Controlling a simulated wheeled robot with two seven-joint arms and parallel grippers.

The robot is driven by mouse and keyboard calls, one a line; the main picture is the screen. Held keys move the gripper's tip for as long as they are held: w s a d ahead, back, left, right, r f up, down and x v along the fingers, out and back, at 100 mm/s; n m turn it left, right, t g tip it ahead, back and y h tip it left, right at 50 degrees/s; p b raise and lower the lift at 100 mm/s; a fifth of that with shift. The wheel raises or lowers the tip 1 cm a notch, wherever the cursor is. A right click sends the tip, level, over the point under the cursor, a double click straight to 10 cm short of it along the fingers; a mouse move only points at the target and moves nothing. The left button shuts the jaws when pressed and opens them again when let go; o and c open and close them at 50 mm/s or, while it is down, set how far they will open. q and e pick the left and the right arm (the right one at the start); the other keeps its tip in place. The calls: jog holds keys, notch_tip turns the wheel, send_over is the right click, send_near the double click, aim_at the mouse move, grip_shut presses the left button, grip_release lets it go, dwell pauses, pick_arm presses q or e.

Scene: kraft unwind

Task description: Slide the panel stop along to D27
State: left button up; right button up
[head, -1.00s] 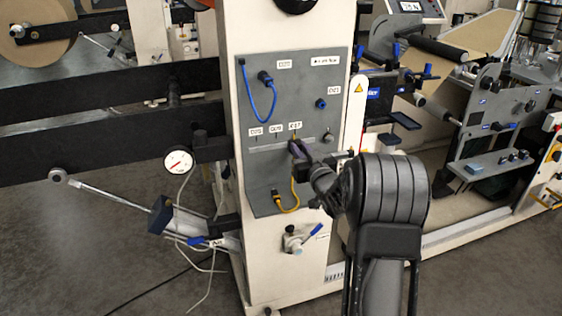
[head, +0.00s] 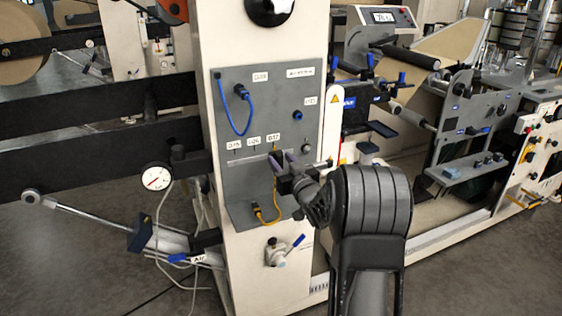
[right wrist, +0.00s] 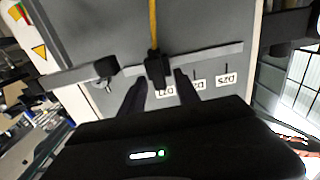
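The panel stop appears to be the small dark block (right wrist: 157,66) on the pale slide rail (right wrist: 215,55), in the right wrist view. It sits by the last of the three labels, which looks like D27 (head: 272,136); the wrist view partly hides that label. My right gripper (head: 281,158) is at the rail in the head view. In the wrist view my right gripper (right wrist: 160,80) has one finger on each side of the block, with narrow gaps showing, so it looks open around it. My left gripper is not in view.
A yellow cable (head: 262,216) runs below the rail, and a blue cable (head: 233,117) loops above it. A knob (head: 306,149) and a bracket (head: 318,168) lie right of the rail. A dial gauge (head: 155,177) and dark beams (head: 90,150) stand left of the panel.

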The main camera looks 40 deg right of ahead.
jog(key=v, duration=0.7)
jog(key=shift+b, duration=0.35)
jog(key=shift+s, duration=0.15)
